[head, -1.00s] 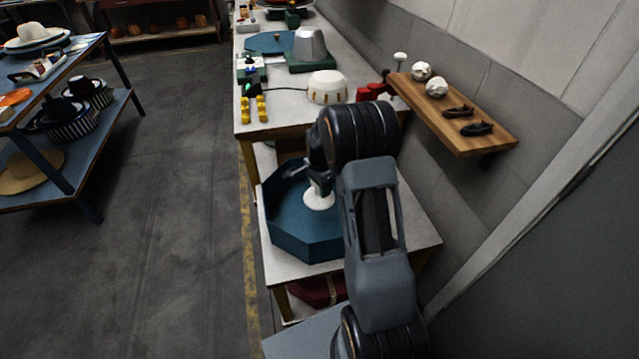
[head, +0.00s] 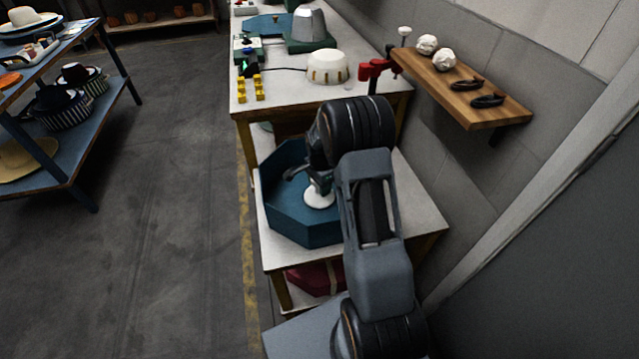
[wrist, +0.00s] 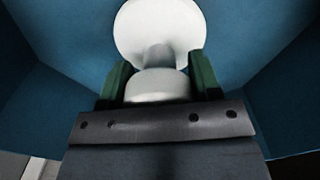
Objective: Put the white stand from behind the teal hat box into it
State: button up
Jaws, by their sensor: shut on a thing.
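The teal hat box (head: 300,228) is an open octagonal box on a low white-topped table. The white stand (head: 319,198) shows inside the box's outline in the head view, below my gripper (head: 316,182). In the wrist view the white stand (wrist: 158,32) has a round disc and a rounded part between the green fingers of my gripper (wrist: 160,82). My gripper is shut on it. Teal box walls surround it in the wrist view. I cannot tell whether the stand touches the box floor. My arm hides the box's right side.
A wooden wall shelf (head: 470,95) juts out at the right. A dark red box (head: 316,279) sits under the low table.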

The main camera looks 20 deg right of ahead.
jog(key=shift+f+b, duration=0.3)
jog(key=shift+f, duration=0.25)
dwell(0.5)
jog(key=o, duration=1)
jog(key=shift+r, duration=0.1)
notch_tip(320, 180, up, 14)
jog(key=shift+f+p, duration=0.15)
jog(key=shift+p, duration=0.65)
